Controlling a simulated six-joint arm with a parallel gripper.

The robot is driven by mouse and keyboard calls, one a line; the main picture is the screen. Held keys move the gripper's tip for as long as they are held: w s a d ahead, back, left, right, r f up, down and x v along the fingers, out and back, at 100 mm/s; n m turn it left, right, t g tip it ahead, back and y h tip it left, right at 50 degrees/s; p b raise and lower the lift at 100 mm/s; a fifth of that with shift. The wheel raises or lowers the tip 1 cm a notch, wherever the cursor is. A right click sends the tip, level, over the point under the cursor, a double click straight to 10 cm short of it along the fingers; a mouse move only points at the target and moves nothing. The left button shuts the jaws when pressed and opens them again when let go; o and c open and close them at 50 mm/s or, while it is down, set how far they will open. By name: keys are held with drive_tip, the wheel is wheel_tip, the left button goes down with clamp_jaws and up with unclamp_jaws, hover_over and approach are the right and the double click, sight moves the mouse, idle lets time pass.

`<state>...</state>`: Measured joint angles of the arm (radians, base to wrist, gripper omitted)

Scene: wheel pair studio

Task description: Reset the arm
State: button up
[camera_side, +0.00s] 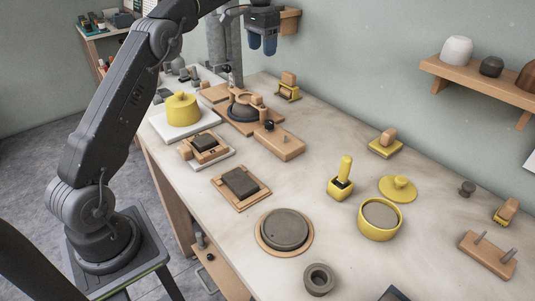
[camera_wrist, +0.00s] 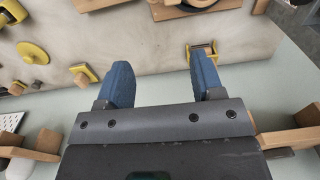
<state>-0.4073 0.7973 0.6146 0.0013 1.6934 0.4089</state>
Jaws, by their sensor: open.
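My gripper (camera_side: 263,41) is raised high above the back of the workbench (camera_side: 325,140), near the wall, in the side view. Its two blue fingers point down. In the wrist view my gripper (camera_wrist: 160,82) shows its blue fingers spread apart with nothing between them. It is open and empty and touches nothing that I can see.
The bench holds a yellow lidded pot (camera_side: 183,110), a round dark disc on a wooden ring (camera_side: 284,230), a yellow bowl (camera_side: 379,220) and a yellow-handled tool (camera_side: 342,180). A wall shelf (camera_side: 490,83) juts out at right. The air around my gripper looks mostly free.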

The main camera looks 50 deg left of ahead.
drive_tip(key=s+d+r+t, duration=0.1)
drive_tip(key=s+d+r, duration=0.3)
drive_tip(key=s+d, duration=0.3)
drive_tip(key=s+d+r+t, duration=0.2)
drive_tip(key=s+d+r, duration=0.1)
drive_tip(key=s+d, duration=0.45)
drive_tip(key=s+d+f+t, duration=0.1)
drive_tip(key=s+d+f, duration=0.3)
drive_tip(key=s, duration=0.5)
drive_tip(key=s+d+f+t, duration=0.1)
drive_tip(key=s+d+f, duration=0.3)
drive_tip(key=s, duration=0.6)
wheel_tip(320, 180, down, 3)
drive_tip(key=shift+d+r, duration=0.1)
drive_tip(key=shift+d, duration=0.1)
